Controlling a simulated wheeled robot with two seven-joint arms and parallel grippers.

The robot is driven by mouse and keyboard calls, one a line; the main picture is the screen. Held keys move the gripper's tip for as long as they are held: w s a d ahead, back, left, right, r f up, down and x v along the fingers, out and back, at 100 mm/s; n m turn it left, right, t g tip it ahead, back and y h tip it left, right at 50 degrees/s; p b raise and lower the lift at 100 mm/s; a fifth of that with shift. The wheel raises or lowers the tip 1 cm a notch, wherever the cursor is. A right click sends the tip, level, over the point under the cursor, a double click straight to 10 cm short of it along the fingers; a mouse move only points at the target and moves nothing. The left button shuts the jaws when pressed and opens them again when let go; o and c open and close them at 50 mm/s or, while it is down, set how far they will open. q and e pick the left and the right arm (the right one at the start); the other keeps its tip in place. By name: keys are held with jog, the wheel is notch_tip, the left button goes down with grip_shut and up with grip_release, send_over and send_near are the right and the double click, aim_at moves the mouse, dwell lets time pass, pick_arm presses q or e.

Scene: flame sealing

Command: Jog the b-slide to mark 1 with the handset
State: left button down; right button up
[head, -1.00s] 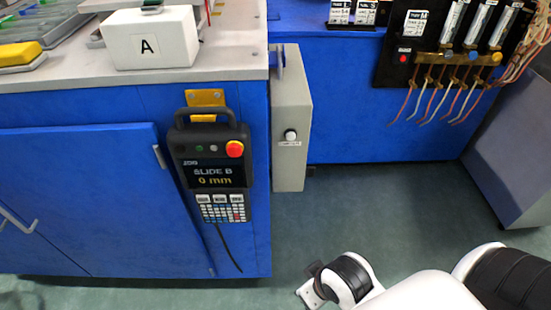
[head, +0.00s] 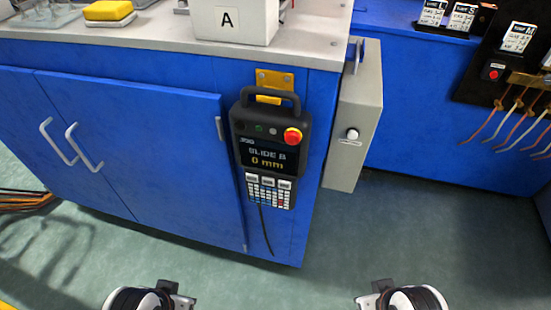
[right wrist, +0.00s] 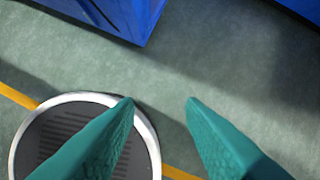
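The handset (head: 267,148) is a black pendant with a top handle, a red stop button and a small keypad. It hangs upright from a yellow bracket (head: 274,80) on the blue cabinet's front. Its screen (head: 267,158) reads "SLIDE B" and "0 mm". The slide itself and mark 1 are not identifiable in view. My left gripper (head: 178,296) shows only in part at the bottom edge; its fingers are hidden. My right gripper (head: 372,296) is also at the bottom edge, well below the handset. In the right wrist view its teal fingers (right wrist: 160,103) are apart with nothing between them.
The blue cabinet (head: 130,140) has doors with white handles. A white block marked A (head: 235,22) and a yellow sponge-like block (head: 108,10) are on its top. A grey box (head: 352,120) is at its right side. Floor (head: 400,235) in front is clear.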

jog(key=shift+c, duration=0.4)
grip_shut()
dwell(1.4)
